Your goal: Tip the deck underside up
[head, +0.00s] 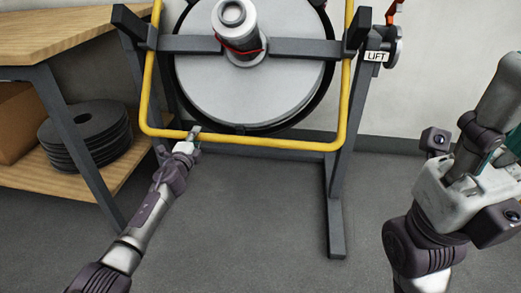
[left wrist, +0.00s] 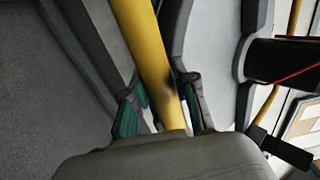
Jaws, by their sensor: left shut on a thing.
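The deck (head: 198,80) is a large grey disc with a dark rim, held in a dark stand, its round face steeply tilted towards me. A grey hub (head: 234,18) with a red ring sticks out of its middle. A yellow tube frame (head: 270,141) runs around the deck. My left gripper (head: 194,131) is shut on the frame's bottom bar, left of its middle. The left wrist view shows its green-padded fingers (left wrist: 161,105) on either side of the yellow bar (left wrist: 150,55). My right gripper (head: 495,150) is raised at the right, apart from the deck; its fingers are not clear.
A wooden bench (head: 75,32) stands at the left, with a stack of black discs (head: 85,125) and a cardboard box (head: 16,120) on its lower shelf. The stand's right leg (head: 335,200) reaches forward on the floor. A LIFT label (head: 376,57) sits at the right post. The middle floor is clear.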

